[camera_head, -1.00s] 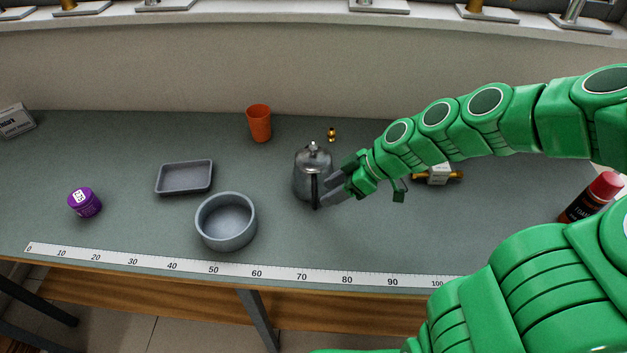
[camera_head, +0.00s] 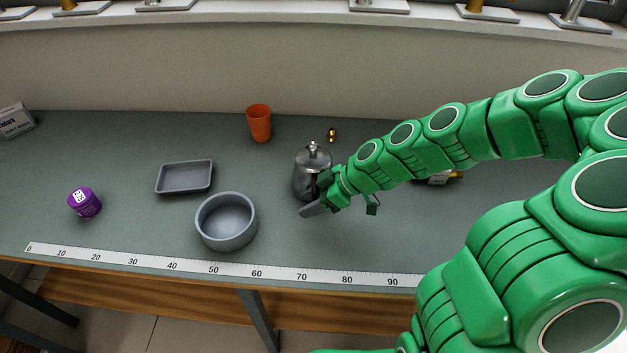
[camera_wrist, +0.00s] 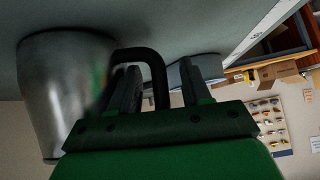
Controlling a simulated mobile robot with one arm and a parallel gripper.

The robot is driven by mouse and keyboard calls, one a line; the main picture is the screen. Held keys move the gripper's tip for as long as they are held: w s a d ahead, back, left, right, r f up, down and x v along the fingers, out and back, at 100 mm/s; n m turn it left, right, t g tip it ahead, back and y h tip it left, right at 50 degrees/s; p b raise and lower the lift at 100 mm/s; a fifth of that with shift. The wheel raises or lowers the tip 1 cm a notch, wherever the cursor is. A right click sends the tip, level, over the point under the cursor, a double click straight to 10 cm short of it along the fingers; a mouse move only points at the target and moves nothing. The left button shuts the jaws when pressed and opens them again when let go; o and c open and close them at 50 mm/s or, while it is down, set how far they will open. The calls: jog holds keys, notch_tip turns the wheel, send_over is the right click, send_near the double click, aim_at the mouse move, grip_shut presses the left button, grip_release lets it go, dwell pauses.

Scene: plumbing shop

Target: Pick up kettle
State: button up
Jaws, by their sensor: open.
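The metal kettle (camera_head: 310,165) stands upright on the grey-green bench, with a knobbed lid. Its black handle is mostly hidden behind my gripper in the head view. My gripper (camera_head: 314,194) is open at the handle's side of the kettle, low near the bench. In the wrist view the kettle's shiny body (camera_wrist: 60,95) fills the left side. The black handle (camera_wrist: 155,62) arches between the two fingers of my gripper (camera_wrist: 160,85). I cannot tell whether a finger touches the handle or the body.
A round grey bowl (camera_head: 226,242) sits left of my gripper. A shallow grey tray (camera_head: 184,190), a purple jar (camera_head: 84,203) and an orange cup (camera_head: 259,124) stand farther off. A small brass fitting (camera_head: 332,134) lies behind the kettle. A measuring strip (camera_head: 190,266) runs along the front edge.

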jog(key=shift+a+f, duration=0.3)
jog(key=shift+c, duration=0.3)
grip_shut()
jog(key=shift+r, duration=0.2)
